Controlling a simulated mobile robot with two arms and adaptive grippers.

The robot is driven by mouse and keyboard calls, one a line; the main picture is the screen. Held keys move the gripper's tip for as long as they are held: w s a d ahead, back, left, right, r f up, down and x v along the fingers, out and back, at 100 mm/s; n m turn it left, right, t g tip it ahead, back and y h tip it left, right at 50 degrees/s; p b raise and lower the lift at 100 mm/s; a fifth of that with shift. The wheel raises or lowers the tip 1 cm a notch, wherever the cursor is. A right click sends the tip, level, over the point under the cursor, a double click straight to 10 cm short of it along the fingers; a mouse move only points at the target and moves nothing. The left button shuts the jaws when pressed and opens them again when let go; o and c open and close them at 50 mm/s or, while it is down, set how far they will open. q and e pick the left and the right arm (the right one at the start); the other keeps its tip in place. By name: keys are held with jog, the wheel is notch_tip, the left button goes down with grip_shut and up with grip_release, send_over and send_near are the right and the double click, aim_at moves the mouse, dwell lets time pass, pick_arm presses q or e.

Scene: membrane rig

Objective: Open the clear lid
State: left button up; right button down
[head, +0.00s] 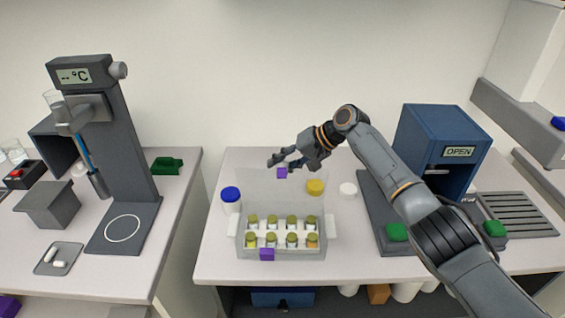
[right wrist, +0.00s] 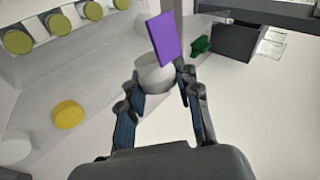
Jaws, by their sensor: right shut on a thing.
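The clear lid (head: 262,190) stands raised, roughly upright, at the back of a clear box (head: 318,252). A purple tab (head: 283,173) sits at the lid's top edge. My right gripper (head: 276,162) is at this tab and shut on it; the tab (right wrist: 165,38) also shows by the fingertips in the right wrist view. Several vials with olive-yellow caps (head: 291,240) stand in rows inside the box. Another purple tab (head: 267,254) is on the box front. My left gripper is not in view.
A blue-capped jar (head: 231,198) stands close left of the box. A blue device (head: 425,140) marked OPEN is further right. The bench front (head: 225,270) has some clear room.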

jog(key=shift+w+f, duration=0.1)
jog(key=shift+w, duration=0.1)
dwell(0.3)
jog(key=c, duration=0.9)
grip_release()
jog(key=shift+d, duration=0.1)
jog(key=v, duration=1.2)
jog(key=shift+w, duration=0.1)
